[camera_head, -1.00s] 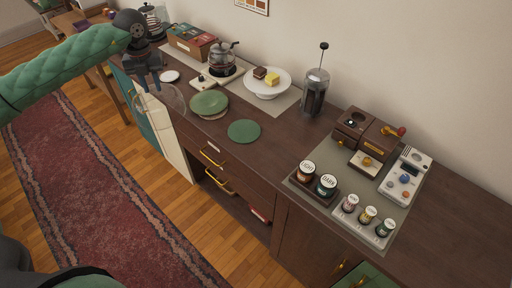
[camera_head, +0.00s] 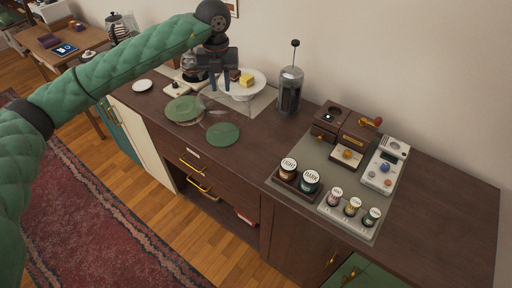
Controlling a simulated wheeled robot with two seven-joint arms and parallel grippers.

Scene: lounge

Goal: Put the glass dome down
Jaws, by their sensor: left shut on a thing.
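My left gripper (camera_head: 219,86) points down above the sideboard, shut on the glass dome (camera_head: 219,108). The dome is clear and only its faint outline shows, hanging below the fingers. In the picture it lies between the green plates (camera_head: 183,112) and the round green mat (camera_head: 223,134); I cannot tell whether it touches anything. The white cake stand (camera_head: 256,88) is just behind it, with a yellow cake piece (camera_head: 246,80) and a dark one partly hidden by my gripper. My right gripper is out of view.
A French press (camera_head: 290,92) stands behind, right of the cake stand. Wooden grinder boxes (camera_head: 352,140), jars (camera_head: 309,181) and a white scale-like device (camera_head: 384,171) fill the right. A coffee pot is partly behind my gripper. Bare sideboard top (camera_head: 256,146) lies right of the green mat.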

